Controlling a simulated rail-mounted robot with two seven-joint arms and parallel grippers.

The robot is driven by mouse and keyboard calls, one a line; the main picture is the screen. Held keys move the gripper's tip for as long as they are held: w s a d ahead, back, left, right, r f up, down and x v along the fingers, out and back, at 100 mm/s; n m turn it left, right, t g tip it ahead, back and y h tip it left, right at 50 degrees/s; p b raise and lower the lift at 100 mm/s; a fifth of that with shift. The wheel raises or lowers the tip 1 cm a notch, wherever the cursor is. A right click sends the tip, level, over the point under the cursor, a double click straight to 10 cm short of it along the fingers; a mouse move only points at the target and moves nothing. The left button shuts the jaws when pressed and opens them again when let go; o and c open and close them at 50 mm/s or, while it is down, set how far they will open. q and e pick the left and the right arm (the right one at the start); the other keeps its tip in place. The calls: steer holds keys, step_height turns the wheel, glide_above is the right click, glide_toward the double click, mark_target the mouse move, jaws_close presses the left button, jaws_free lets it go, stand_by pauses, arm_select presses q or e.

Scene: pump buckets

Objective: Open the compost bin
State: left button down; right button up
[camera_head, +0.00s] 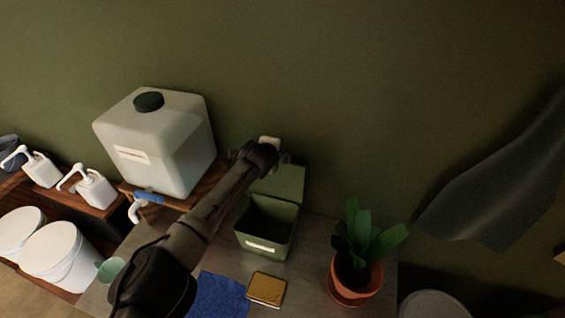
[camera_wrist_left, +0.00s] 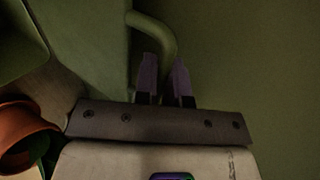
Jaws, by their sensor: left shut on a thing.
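The compost bin (camera_head: 250,236) is a green box with a pale label on its front, standing on the grey counter. Its lid (camera_head: 283,183) is raised at the back, and the inside of the bin shows. My left gripper (camera_head: 281,157) is at the top edge of the raised lid, its fingertips hard to make out there. In the left wrist view, my left gripper's purple fingers (camera_wrist_left: 165,84) are shut on the curved green lid handle (camera_wrist_left: 153,31). The green lid panel (camera_wrist_left: 88,55) is beside it. My right gripper is out of view.
A potted plant (camera_head: 359,247) stands right of the bin. A brown sponge (camera_head: 266,289) and blue cloth (camera_head: 222,293) lie in front. A white water tank (camera_head: 160,150) with a blue-handled tap stands left. White buckets (camera_head: 62,254) and pump bottles (camera_head: 94,190) are farther left.

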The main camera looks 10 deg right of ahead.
arm_select(q)
steer(key=shift+w+d+b, duration=0.25)
steer(key=shift+w+b, duration=0.15)
steer(key=shift+b, duration=0.1)
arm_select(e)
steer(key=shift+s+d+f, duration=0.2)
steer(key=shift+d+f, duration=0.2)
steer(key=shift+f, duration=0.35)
arm_select(q)
steer(key=shift+g, duration=0.3)
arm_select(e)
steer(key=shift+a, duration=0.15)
arm_select(q)
steer(key=c, duration=1.2)
jaws_free()
